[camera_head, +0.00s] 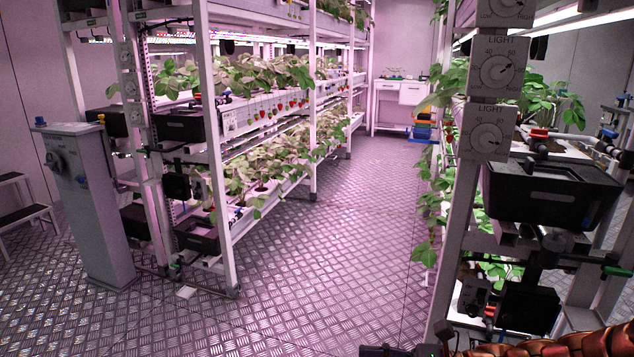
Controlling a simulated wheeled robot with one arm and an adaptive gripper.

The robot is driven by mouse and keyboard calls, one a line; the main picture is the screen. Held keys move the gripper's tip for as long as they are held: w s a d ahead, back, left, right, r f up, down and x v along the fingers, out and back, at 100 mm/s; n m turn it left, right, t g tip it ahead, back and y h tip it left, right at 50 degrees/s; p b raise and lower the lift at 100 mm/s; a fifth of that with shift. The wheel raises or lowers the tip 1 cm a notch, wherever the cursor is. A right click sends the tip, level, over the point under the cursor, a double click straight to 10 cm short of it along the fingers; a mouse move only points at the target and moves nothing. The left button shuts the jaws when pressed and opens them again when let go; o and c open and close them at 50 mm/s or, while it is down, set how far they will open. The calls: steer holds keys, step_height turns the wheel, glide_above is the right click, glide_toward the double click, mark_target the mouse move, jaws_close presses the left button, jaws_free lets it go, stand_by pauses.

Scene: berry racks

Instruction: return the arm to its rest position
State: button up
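Only a small part of what looks like my own arm shows, at the bottom right edge of the head view. It is a ribbed, reddish-brown shape with dark parts to its left, cut off by the frame. I see no gripper fingers, so I cannot tell how my gripper stands or whether it holds anything. The rest of the arm is outside the picture.
A plant rack (221,180) with strawberries stands at left, beside a grey pedestal (97,210) and a step stool (30,219). Another rack with light dials (495,70) and a black tank (548,196) is close at right. The metal-floored aisle (345,240) between is clear, leading to a white desk (385,92).

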steer(key=s+a+r+n+g+h+p, duration=0.4)
steer(key=s+r+n+g+h+p, duration=0.3)
steer(key=s+r+n+p, duration=0.55)
steer(key=s+d+r+n+t+h+p, duration=0.1)
steer(key=s+d+r+n+h+p, duration=0.2)
steer(key=s+d+r+h+p, duration=0.1)
steer(key=s+d+r+n+t+h+p, duration=0.1)
steer(key=s+d+r+n+h+p, duration=0.3)
steer(key=d+r+h+p, duration=0.2)
step_height(320, 180, up, 3)
steer(key=shift+s+d+p, duration=0.4)
steer(key=shift+d+p, duration=0.6)
steer(key=shift+d, duration=0.25)
